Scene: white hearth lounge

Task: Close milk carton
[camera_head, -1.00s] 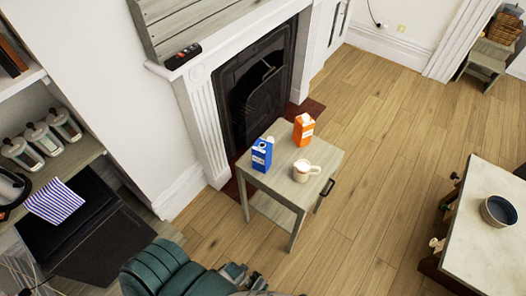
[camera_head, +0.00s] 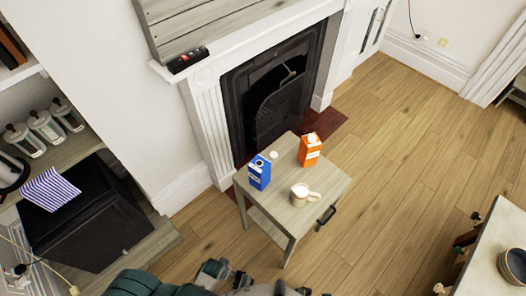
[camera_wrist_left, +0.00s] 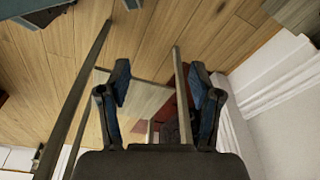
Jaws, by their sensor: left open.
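A blue milk carton (camera_head: 260,174) stands upright on a small grey wooden table (camera_head: 325,182), with a pale round opening or spout on its top. A small white round thing, perhaps its cap, (camera_head: 273,155) shows just behind it. An orange carton (camera_head: 310,151) stands upright to its right. My left arm comes in at the bottom of the head view, below the table and apart from the cartons. In the left wrist view my left gripper (camera_wrist_left: 160,75) is open and empty, with table legs and floor beyond its fingers. My right gripper is not in view.
A white mug (camera_head: 301,195) stands near the table's front. A black fireplace (camera_head: 275,95) is close behind the table. A pale table (camera_head: 490,245) with a dark bowl (camera_head: 514,266) is at right. Wooden floor between the tables is clear.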

